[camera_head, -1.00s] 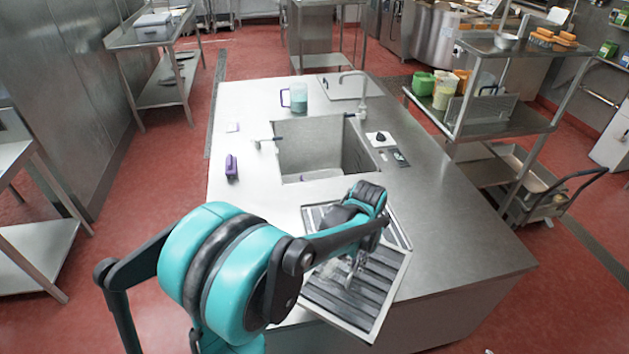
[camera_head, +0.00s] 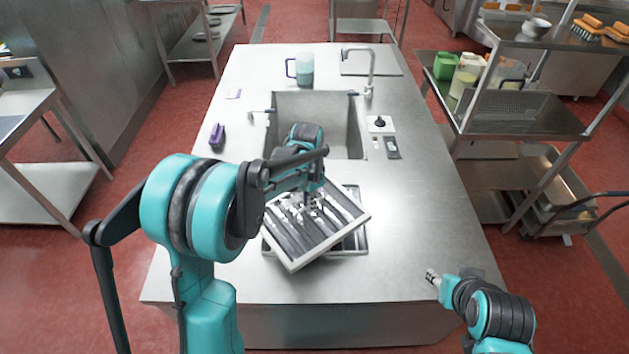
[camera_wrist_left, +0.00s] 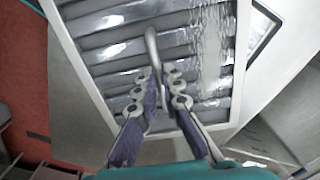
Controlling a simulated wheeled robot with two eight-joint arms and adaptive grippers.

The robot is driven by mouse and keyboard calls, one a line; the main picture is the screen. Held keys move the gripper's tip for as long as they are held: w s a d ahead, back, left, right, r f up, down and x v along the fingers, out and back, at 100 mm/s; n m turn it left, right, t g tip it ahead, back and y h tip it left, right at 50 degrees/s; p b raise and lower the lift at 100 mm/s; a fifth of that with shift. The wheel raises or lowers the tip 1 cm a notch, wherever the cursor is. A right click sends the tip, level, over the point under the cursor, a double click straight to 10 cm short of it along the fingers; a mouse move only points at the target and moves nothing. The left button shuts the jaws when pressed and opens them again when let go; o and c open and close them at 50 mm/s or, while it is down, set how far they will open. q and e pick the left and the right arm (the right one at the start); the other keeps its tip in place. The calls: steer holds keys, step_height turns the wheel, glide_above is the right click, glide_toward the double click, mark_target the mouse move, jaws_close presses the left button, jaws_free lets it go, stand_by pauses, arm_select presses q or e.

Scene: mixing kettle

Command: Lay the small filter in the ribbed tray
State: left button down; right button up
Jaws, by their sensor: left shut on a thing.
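The small filter (camera_head: 332,226) is a light-framed panel with dark ribs. It sits turned askew over the ribbed tray (camera_head: 360,240), which is set in the counter in front of the sink and shows only at its edges. Whether the filter touches the tray I cannot tell. My left gripper (camera_head: 310,200) is shut on the filter's bent metal handle. In the left wrist view the gripper (camera_wrist_left: 158,85) has the handle between its fingertips, with the filter (camera_wrist_left: 110,45) below. My right gripper (camera_head: 432,278) is apart from both, by the counter's right front; its jaws are too small to read.
The sink (camera_head: 340,115) with its tap (camera_head: 371,70) lies behind the filter. A mug (camera_head: 303,70) stands at the back and a purple object (camera_head: 217,137) at the left. A drain plug (camera_head: 380,122) lies right of the sink.

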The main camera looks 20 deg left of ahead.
arm_select(q)
steer(key=w+m, duration=0.1)
steer(key=m, duration=0.1)
steer(key=w+m+p, duration=0.1)
steer(key=w+m, duration=0.1)
steer(key=w+m+p, duration=0.1)
steer(key=w+m, duration=0.1)
steer(key=shift+w+r, duration=0.1)
steer(key=shift+r, duration=0.2)
steer(key=shift+w+f+m, duration=0.15)
steer(key=shift+w+m, duration=0.4)
steer(key=shift+m, duration=0.15)
step_height(320, 180, down, 8)
steer(key=b, duration=0.4)
step_height(320, 180, up, 5)
steer(key=p, duration=0.3)
steer(key=shift+s+r, duration=0.1)
steer(key=shift+r, duration=0.1)
step_height(320, 180, down, 2)
steer(key=shift+f+b, duration=0.1)
steer(key=shift+b, duration=0.8)
steer(key=shift+f+b, duration=0.35)
steer(key=shift+f, duration=0.2)
arm_select(e)
steer(key=shift+f, duration=0.4)
arm_select(q)
steer(key=shift+a, duration=0.1)
arm_select(e)
steer(key=shift+s, duration=0.1)
